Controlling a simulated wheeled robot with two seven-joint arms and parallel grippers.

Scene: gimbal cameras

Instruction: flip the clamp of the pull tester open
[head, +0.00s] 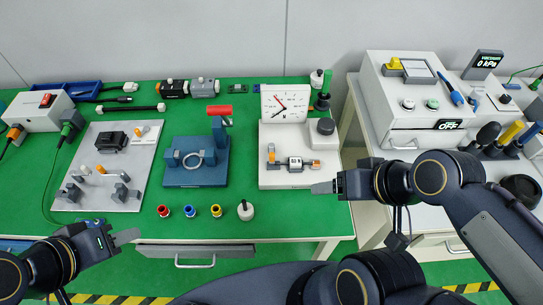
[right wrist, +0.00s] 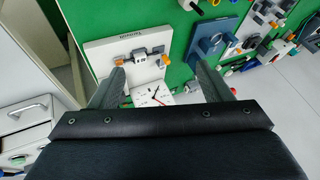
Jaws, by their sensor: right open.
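The right wrist view shows the tester's base (right wrist: 100,57) between and beyond my fingers. My right gripper (head: 324,187) is open and empty near the plate's front right corner, apart from the clamp. My left gripper (head: 128,237) is at the front left; its jaw opening is unclear.
A blue fixture (head: 196,178) with a red handle stands left of the tester. Several small coloured pots (head: 189,211) and a white bottle (head: 245,210) stand along the front. A grey plate (head: 90,190) with clamps is further left. A white cabinet (head: 400,125) stands at the right.

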